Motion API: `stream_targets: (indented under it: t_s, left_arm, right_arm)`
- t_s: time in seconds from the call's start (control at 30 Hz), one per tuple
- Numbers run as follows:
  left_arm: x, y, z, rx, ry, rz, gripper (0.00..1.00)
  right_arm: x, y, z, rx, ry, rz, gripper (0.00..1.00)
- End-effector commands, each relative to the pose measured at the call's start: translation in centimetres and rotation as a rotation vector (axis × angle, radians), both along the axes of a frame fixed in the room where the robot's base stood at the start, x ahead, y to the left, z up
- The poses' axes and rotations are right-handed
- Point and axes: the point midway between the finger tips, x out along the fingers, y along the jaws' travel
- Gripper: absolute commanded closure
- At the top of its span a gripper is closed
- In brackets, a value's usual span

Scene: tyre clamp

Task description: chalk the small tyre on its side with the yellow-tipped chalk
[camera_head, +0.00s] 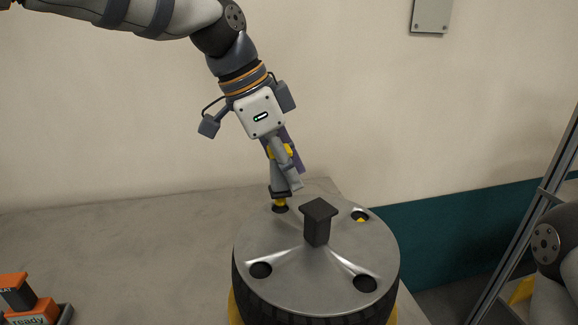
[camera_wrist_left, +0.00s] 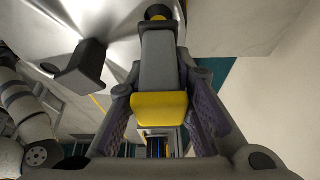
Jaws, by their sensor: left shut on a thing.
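My left gripper (camera_head: 282,152) is shut on a grey tool (camera_head: 285,174) with yellow parts, also seen in the left wrist view (camera_wrist_left: 158,60). I cannot tell whether it is the chalk. The dark tyre (camera_head: 310,309) lies flat beneath the disc, mostly hidden. A black square-topped post (camera_head: 318,222) stands at the disc's middle. My right gripper is not in view.
A grey worktop (camera_head: 130,250) is clear at the left. Orange and black blocks, one marked "ready" (camera_head: 30,315), stand at its front left. Something yellow shows below the tyre. My right arm and a dark slanted frame (camera_head: 530,230) are at the right.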

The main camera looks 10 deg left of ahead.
Motion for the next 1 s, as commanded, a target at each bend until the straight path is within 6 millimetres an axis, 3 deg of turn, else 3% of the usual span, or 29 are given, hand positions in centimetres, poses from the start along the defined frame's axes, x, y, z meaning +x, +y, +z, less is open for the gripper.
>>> stream_targets:
  t_s: [1.0]
  left_arm:
    - [0.0, 0.0, -1.2, 0.0, 0.0, 0.0, 1.0]
  right_arm:
    - [0.0, 0.0, 0.0, 0.0, 0.0, 0.0, 0.6]
